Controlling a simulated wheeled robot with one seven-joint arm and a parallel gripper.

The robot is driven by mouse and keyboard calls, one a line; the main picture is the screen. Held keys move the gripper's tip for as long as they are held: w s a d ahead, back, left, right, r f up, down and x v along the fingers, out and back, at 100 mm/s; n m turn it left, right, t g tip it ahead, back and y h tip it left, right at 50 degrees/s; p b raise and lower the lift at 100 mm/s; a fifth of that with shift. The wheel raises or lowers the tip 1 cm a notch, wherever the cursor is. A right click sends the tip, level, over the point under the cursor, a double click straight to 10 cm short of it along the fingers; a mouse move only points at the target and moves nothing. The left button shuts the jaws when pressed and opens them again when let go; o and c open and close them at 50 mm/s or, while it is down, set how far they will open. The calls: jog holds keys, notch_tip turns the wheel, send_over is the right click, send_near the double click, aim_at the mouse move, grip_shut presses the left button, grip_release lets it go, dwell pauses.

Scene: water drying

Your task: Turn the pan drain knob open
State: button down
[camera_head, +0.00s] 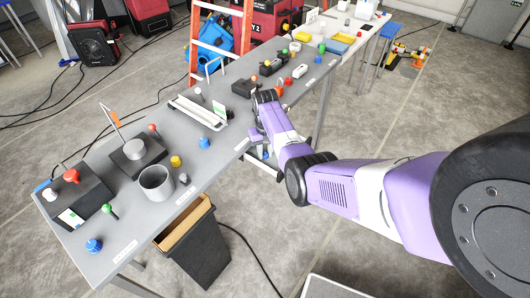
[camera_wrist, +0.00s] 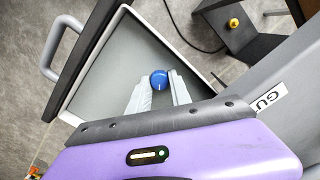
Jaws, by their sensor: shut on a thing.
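A round blue knob (camera_wrist: 159,79) with a small light mark sits on a grey, pale-rimmed pan (camera_wrist: 113,80) in the wrist view; I take it for the pan drain knob. My gripper (camera_wrist: 161,88) has its two pale fingers on either side of the knob and is shut on it. The fingers partly cover the knob's lower side. In the head view my gripper (camera_head: 263,150) is low at the right edge of the long grey table, and the knob cannot be made out there.
The long table (camera_head: 222,150) carries several coloured knobs and a grey cup (camera_head: 157,184). A dark bin (camera_head: 200,250) stands below its front edge. An orange ladder (camera_head: 215,45) stands behind.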

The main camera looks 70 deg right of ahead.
aim_at(265, 154)
jog(key=m, duration=0.4)
jog(key=shift+m, duration=1.8)
jog(key=shift+r, duration=0.1)
jog(key=c, duration=1.2)
grip_release()
notch_tip(265, 154, up, 8)
jog(key=shift+f, duration=0.15)
